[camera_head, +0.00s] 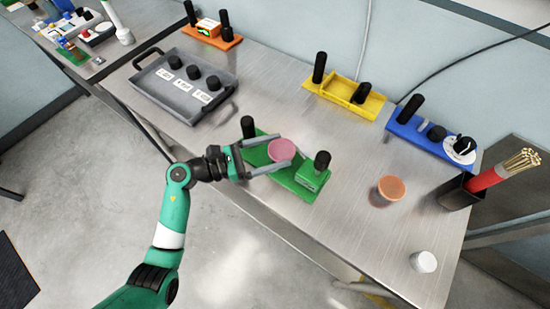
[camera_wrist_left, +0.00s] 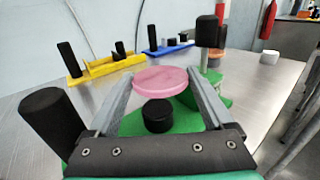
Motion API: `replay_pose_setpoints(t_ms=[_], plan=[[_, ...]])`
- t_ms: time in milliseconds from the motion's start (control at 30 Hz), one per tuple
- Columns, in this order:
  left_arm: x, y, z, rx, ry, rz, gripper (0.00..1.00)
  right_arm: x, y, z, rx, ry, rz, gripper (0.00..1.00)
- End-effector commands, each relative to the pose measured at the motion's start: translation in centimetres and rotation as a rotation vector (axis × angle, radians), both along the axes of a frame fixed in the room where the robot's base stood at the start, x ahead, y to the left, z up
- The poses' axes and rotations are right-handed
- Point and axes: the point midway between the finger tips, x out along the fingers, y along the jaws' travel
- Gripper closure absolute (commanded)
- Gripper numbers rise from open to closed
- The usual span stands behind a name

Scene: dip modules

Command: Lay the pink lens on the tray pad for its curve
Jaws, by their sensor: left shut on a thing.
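The pink lens (camera_head: 281,149) is a round disc held between the fingers of my left gripper (camera_head: 268,155), above the green fixture (camera_head: 307,187). In the left wrist view the pink lens (camera_wrist_left: 160,80) sits flat between the two grey fingertips, with a black knob (camera_wrist_left: 157,115) on the green fixture below it. The grey tray (camera_head: 163,85) stands at the back left, with several black round pads (camera_head: 193,72) and white labels (camera_head: 200,97) in it. The label writing is too small to read surely. My right gripper is not in view.
An orange fixture (camera_head: 222,40), a yellow fixture (camera_head: 346,94) and a blue fixture (camera_head: 418,135) line the back of the steel table.

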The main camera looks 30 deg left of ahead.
Motion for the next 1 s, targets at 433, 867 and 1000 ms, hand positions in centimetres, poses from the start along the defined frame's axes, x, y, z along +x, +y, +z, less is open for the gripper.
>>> replay_pose_setpoints(t_ms=[433,867,1000], plan=[[1.1,0.3,-4.1,0.0,0.0,0.001,0.76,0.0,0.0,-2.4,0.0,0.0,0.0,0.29],[1.1,0.3,-4.3,0.0,0.0,0.001,0.04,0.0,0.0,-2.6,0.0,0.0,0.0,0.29],[1.1,0.3,-4.3,0.0,0.0,0.001,0.0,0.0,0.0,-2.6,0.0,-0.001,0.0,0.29]])
